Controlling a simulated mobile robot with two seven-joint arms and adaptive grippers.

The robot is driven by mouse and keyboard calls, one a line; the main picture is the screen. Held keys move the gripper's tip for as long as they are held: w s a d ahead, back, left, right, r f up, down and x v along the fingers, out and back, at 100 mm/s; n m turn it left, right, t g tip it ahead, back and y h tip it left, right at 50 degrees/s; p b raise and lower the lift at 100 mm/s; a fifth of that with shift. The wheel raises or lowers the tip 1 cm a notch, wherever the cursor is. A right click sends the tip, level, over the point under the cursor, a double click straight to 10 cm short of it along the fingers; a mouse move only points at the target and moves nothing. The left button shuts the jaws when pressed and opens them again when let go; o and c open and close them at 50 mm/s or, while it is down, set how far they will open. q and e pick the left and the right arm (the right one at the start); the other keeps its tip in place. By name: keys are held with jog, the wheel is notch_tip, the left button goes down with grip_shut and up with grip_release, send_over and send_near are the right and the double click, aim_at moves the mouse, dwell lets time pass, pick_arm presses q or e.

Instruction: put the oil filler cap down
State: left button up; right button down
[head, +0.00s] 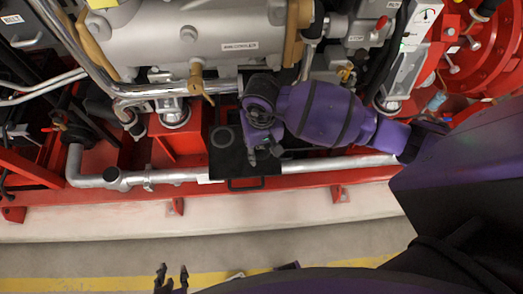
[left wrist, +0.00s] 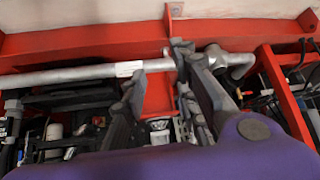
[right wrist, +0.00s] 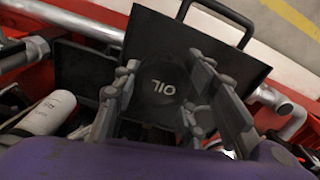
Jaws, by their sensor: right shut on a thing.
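The oil filler cap (right wrist: 162,86) is a dark round cap with "OIL" in pale letters, seen in the right wrist view. My right gripper (right wrist: 163,68) is shut on it, one finger on each side. The cap shows against a black tray (right wrist: 215,38), and I cannot tell whether it touches the tray. In the head view my right gripper (head: 262,155) is over the right part of the tray (head: 222,163), and the cap is largely hidden there. My left gripper (head: 171,278) is open and empty at the bottom edge, also seen in the left wrist view (left wrist: 158,62).
The grey engine (head: 205,40) stands behind the tray. A silver pipe (head: 335,164) and red frame rail (head: 120,196) run along the front. A faint ring (head: 224,137) shows on the tray's left part. A white cylinder (right wrist: 48,113) is left of my right gripper.

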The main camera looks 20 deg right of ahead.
aim_at(262, 153)
notch_tip(262, 153, down, 3)
jog(key=shift+s+r, duration=0.1)
jog(key=shift+r, duration=0.1)
jog(key=shift+f+b, duration=0.45)
jog(key=shift+f, duration=0.25)
jog(key=c, duration=1.3)
grip_release()
jog(key=shift+s, duration=0.1)
jog(key=shift+c, duration=0.2)
jog(key=shift+o, duration=1.3)
pick_arm(q)
jog(key=shift+w+f, duration=0.1)
jog(key=shift+f, duration=0.25)
pick_arm(e)
jog(key=shift+r, duration=0.4)
pick_arm(q)
jog(key=shift+w+r+p, duration=0.3)
jog(key=shift+r+p, duration=0.2)
jog(key=shift+r, duration=0.05)
pick_arm(e)
notch_tip(262, 153, up, 12)
jog(key=shift+r, duration=0.25)
